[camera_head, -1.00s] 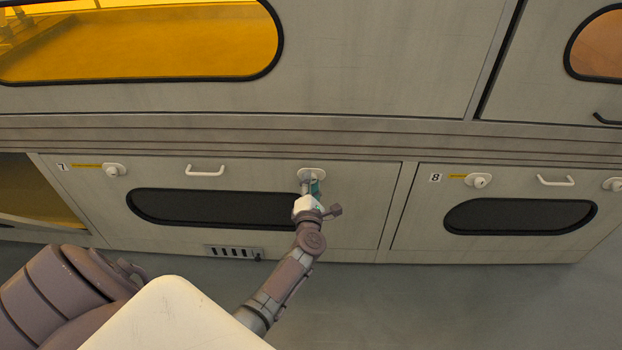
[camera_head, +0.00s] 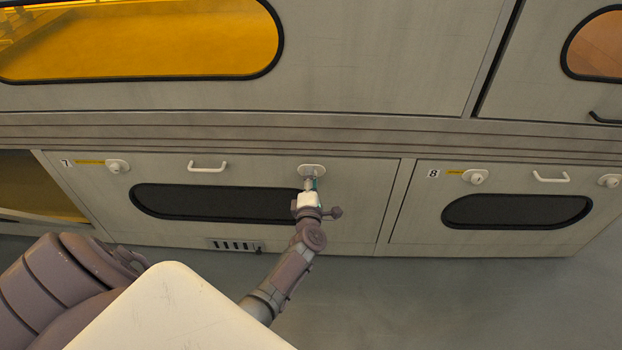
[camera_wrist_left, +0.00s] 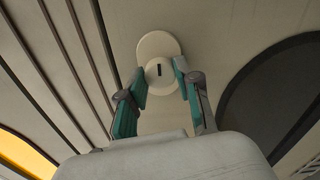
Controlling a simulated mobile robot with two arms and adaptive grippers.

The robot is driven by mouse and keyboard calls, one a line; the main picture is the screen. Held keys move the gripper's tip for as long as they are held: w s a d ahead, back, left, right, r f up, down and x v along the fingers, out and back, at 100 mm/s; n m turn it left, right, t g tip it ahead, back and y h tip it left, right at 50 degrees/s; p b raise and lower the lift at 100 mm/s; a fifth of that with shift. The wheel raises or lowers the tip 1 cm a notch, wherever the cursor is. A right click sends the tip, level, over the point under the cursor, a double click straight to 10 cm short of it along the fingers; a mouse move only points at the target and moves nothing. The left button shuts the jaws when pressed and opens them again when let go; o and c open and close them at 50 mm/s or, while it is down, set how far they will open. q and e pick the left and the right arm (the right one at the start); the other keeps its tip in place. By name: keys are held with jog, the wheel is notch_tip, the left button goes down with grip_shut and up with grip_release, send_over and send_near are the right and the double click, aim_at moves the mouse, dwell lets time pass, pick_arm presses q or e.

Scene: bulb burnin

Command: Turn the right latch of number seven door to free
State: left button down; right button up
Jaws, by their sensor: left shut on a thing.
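The number seven door (camera_head: 350,200) is closed, with a dark oval window and a white handle (camera_head: 207,168). Its right latch (camera_head: 312,169) is a white round knob on an oval plate. In the left wrist view the latch (camera_wrist_left: 160,72) shows a dark slot on its face, running roughly along the picture's vertical. My left gripper (camera_head: 312,184) reaches up to this latch, and its teal fingers (camera_wrist_left: 158,82) are shut on the knob's two sides. The door's left latch (camera_head: 117,166) stands near the number 7 label. My right gripper is not in view.
The number eight door (camera_head: 410,225) is to the right, with its own latch (camera_head: 475,177) and handle (camera_head: 551,177). A vent (camera_head: 235,245) is below door seven's window. Larger doors with orange windows (camera_head: 140,40) are above. The grey floor in front is clear.

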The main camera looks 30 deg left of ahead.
pick_arm(q)
jog(key=c, duration=0.8)
grip_release()
jog(key=v, duration=1.2)
jog(key=shift+s, duration=0.1)
